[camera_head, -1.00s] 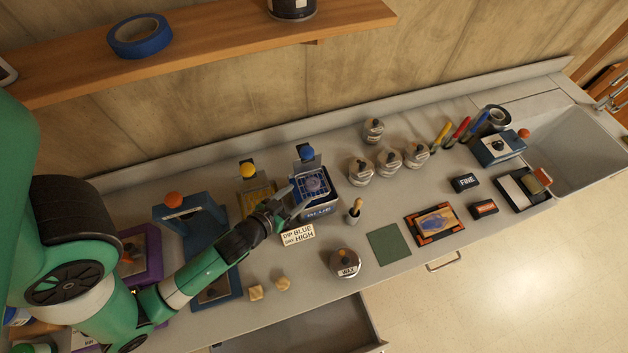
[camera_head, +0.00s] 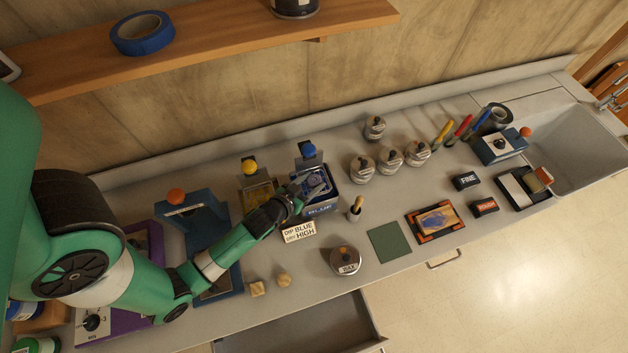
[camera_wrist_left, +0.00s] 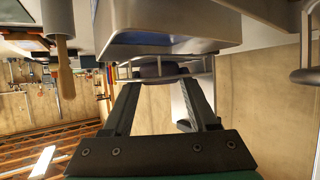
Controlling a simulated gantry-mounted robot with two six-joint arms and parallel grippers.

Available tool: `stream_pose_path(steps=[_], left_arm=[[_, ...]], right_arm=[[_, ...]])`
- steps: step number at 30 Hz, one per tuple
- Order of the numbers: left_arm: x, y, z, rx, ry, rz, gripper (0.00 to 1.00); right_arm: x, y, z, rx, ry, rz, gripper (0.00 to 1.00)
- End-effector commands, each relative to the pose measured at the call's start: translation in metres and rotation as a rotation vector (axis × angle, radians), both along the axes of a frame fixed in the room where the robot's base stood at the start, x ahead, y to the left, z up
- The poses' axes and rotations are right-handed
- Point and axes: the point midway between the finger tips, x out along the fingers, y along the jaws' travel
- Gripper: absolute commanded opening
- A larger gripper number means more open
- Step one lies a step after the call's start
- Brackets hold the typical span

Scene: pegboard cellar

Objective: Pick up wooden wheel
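The blue dip tank (camera_head: 322,209) stands on the bench with a wire basket at its top. In the earlier head view a round bluish piece, perhaps the wooden wheel, shows in the basket; now my left gripper (camera_head: 316,184) largely covers it. In the left wrist view a dark round disc (camera_wrist_left: 152,72) lies by the fingertips, below the tank's edge in the picture. My left gripper (camera_wrist_left: 160,88) is open, its fingers apart on either side of the disc; contact cannot be told. My right gripper is out of view.
A small wooden block (camera_head: 257,289) and a rounded wooden piece (camera_head: 284,280) lie near the front edge. A "DIP BLUE DRY HIGH" sign (camera_head: 298,232), a wooden-handled brush (camera_head: 355,209) and a wax tin (camera_head: 346,261) stand close by. An open drawer (camera_head: 300,330) juts out below.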

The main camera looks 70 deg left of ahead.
Motion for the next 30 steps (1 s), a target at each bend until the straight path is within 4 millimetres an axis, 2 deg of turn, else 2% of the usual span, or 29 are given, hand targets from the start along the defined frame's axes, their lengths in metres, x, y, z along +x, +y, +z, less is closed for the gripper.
stream_pose_path(steps=[1,6,8,17,23,26,30], left_arm=[[0.000,0.000,0.000,0.000,0.000,0.000,0.40],[0.000,0.000,0.000,0.000,0.000,0.000,0.09],[0.000,0.000,0.000,0.000,0.000,0.000,0.00],[0.000,0.000,0.005,0.001,0.000,0.000,0.00],[0.000,0.000,0.031,0.003,-0.004,0.000,0.00],[0.004,-0.015,0.046,0.003,0.000,-0.011,0.00],[0.009,-0.041,0.079,0.004,-0.006,-0.012,0.00]], right_arm=[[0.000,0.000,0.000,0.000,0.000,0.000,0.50],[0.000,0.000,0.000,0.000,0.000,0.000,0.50],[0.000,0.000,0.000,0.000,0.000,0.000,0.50],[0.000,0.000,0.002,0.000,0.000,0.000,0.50],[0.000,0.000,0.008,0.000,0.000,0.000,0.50],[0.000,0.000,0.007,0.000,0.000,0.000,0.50],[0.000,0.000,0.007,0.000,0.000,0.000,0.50]])
